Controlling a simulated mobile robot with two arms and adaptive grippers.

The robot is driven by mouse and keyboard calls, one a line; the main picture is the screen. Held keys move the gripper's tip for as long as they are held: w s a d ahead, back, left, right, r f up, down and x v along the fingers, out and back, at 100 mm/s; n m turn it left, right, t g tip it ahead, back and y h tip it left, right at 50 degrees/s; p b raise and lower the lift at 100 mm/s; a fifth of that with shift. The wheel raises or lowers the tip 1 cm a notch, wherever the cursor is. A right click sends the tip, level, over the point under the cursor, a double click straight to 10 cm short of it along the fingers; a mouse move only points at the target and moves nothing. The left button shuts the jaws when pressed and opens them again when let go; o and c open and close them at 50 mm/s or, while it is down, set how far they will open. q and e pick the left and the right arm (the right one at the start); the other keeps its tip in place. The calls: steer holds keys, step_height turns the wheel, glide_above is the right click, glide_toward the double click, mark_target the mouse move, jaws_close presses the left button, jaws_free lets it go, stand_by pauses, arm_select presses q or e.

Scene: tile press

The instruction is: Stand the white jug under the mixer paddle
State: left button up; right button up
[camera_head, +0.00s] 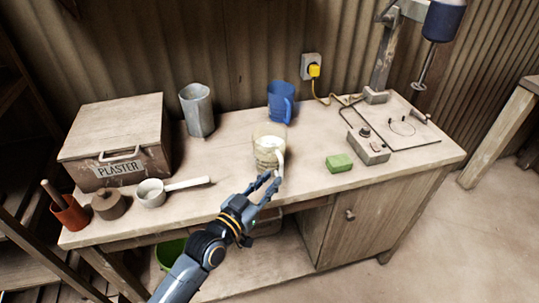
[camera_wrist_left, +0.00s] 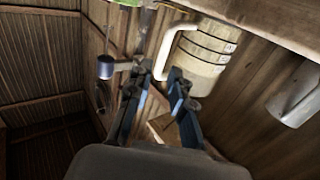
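The white jug (camera_head: 268,155), cream and see-through near the rim, stands upright near the middle of the bench with pale contents. Its white handle (camera_head: 280,160) faces the front right. My left gripper (camera_head: 268,181) is open just in front of the jug. In the left wrist view, the jug (camera_wrist_left: 208,48) fills the upper right, and the handle's lower end lies between the open fingertips (camera_wrist_left: 157,74); I cannot tell whether they touch it. The mixer paddle (camera_head: 421,72) hangs below a blue motor (camera_head: 443,20) at the right end. My right gripper is not in view.
A blue jug (camera_head: 281,102) and a grey metal vessel (camera_head: 197,110) stand behind. A green block (camera_head: 339,163) and a control box (camera_head: 368,147) lie right of the white jug. A plaster box (camera_head: 119,140) and a white scoop (camera_head: 151,192) are left. Bare bench (camera_head: 310,185) lies right of the gripper.

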mark_target(280, 165)
arm_select(q)
steer(key=x, duration=0.2)
steer(key=r+p+x, duration=0.1)
steer(key=x, duration=0.2)
steer(key=shift+w+r, duration=0.1)
steer(key=shift+w, duration=0.25)
steer(key=shift+w+d, duration=0.25)
steer(key=shift+w, duration=0.15)
jaws_close()
